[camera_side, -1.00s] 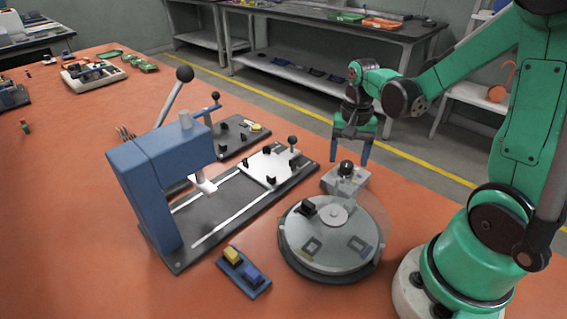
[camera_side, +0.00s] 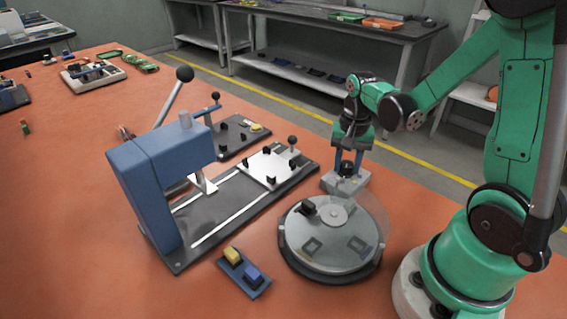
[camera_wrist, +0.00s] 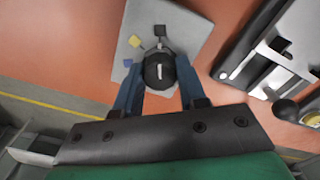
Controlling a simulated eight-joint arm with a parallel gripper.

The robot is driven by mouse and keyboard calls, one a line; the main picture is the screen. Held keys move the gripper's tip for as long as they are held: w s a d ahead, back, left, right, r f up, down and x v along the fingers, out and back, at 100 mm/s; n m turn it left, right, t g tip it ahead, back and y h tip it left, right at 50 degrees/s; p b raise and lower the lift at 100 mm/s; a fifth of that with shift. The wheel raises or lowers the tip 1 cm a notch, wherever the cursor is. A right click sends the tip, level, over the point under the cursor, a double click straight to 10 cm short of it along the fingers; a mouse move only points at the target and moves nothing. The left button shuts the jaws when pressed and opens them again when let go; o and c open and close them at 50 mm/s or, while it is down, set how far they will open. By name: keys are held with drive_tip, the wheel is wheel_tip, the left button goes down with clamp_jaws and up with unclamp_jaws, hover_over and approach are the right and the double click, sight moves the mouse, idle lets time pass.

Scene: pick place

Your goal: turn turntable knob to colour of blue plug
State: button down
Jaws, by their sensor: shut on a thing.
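The black turntable knob (camera_side: 346,169) stands on a grey box (camera_side: 332,182) behind the turntable (camera_side: 300,245). My gripper (camera_side: 347,166) points down over the box, shut on the knob. In the wrist view, the blue fingers lie on both sides of the knob (camera_wrist: 160,71). Its white line runs nearly up and down the picture, towards a dark mark (camera_wrist: 160,30). A yellow mark (camera_wrist: 135,41) and a blue mark (camera_wrist: 127,63) are to the left on the box. The blue plug (camera_side: 252,275) sits in a small blue holder (camera_side: 262,291) beside a yellow plug (camera_side: 232,255).
A black plug (camera_side: 307,208) is on the turntable, under a see-through cover. A blue lever press (camera_side: 150,160) on a dark base stands to the left, with a white sliding plate (camera_side: 262,164) on its rails. Orange table is clear at the front left.

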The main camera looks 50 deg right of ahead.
drive_tip(key=shift+n, duration=0.3)
drive_tip(key=n, duration=1.2)
drive_tip(key=shift+n, duration=2.6)
drive_tip(key=c, duration=0.5)
unclamp_jaws()
